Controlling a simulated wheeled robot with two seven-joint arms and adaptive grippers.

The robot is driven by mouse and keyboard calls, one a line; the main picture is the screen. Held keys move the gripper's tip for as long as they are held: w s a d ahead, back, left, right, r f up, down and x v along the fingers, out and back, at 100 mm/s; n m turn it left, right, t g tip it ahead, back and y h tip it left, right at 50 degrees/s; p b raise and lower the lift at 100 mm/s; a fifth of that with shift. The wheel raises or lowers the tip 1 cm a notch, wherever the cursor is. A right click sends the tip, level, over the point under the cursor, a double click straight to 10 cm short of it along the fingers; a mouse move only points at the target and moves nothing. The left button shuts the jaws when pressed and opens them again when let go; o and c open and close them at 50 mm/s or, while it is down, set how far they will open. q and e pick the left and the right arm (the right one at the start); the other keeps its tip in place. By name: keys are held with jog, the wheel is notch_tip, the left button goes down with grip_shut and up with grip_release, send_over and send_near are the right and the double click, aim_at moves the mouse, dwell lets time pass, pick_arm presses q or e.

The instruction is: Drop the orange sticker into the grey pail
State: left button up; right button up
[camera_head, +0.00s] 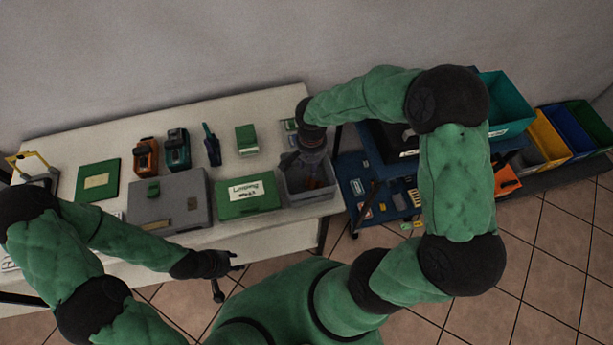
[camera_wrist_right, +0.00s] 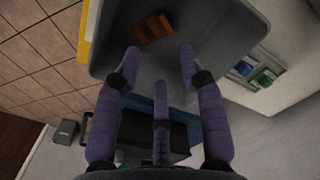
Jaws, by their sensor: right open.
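The grey pail (camera_head: 312,198) stands at the right end of the pale table. A small orange piece (camera_head: 313,183), which looks like the orange sticker, lies inside it. In the right wrist view the orange piece (camera_wrist_right: 153,27) rests on the floor of the pail (camera_wrist_right: 222,32), clear of my fingers. My right gripper (camera_head: 291,160) is over the pail, pointing down into it. In the wrist view its fingers (camera_wrist_right: 160,70) are spread and empty. My left gripper (camera_head: 228,264) is low in front of the table's near edge; its fingers are too dark to read.
A green labelled box (camera_head: 247,207) and a grey box (camera_head: 166,215) stand left of the pail. Several small tools and a green board (camera_head: 98,180) lie behind. A blue cart (camera_head: 352,190) is right of the table. Coloured bins (camera_head: 548,140) line the far right.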

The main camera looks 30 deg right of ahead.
notch_tip(320, 180, up, 12)
dwell(0.5)
dwell(0.4)
